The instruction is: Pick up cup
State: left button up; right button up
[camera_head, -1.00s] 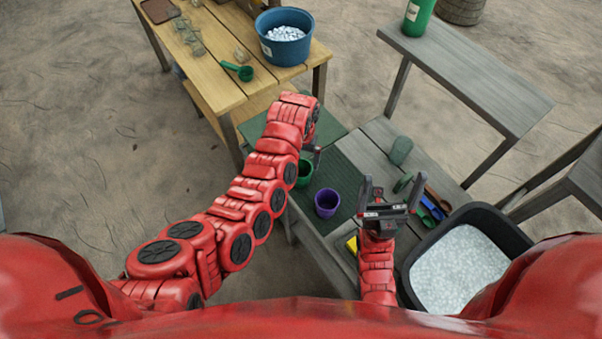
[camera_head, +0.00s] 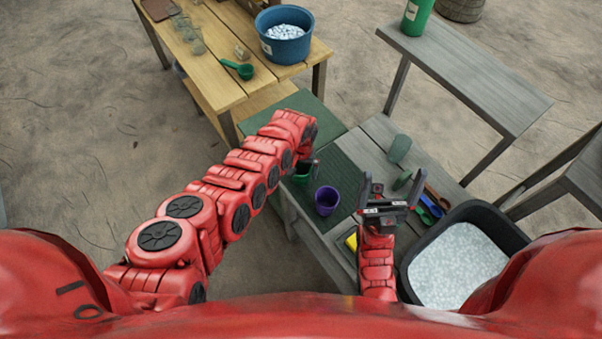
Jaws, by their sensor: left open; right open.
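A purple cup (camera_head: 327,200) stands upright on the dark green mat (camera_head: 345,183) on the low grey table. A green cup (camera_head: 302,174) stands just behind and left of it, partly hidden by my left arm. My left gripper (camera_head: 313,165) is at the green cup's rim, open; its fingers are mostly hidden by the wrist, and I cannot tell whether they touch the cup. My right gripper (camera_head: 382,198) is open and empty, right of the purple cup and above the table.
A black tub (camera_head: 405,262) of white granules stands right of my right gripper. Blue scoops (camera_head: 430,207), a brown-handled tool (camera_head: 438,196) and a yellow item (camera_head: 351,241) lie nearby. A wooden table (camera_head: 215,75) with a blue bucket (camera_head: 285,45) stands behind.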

pick_arm(q)
jog(key=shift+f, duration=0.7)
jog(key=c, duration=1.1)
jog(key=shift+r, duration=0.15)
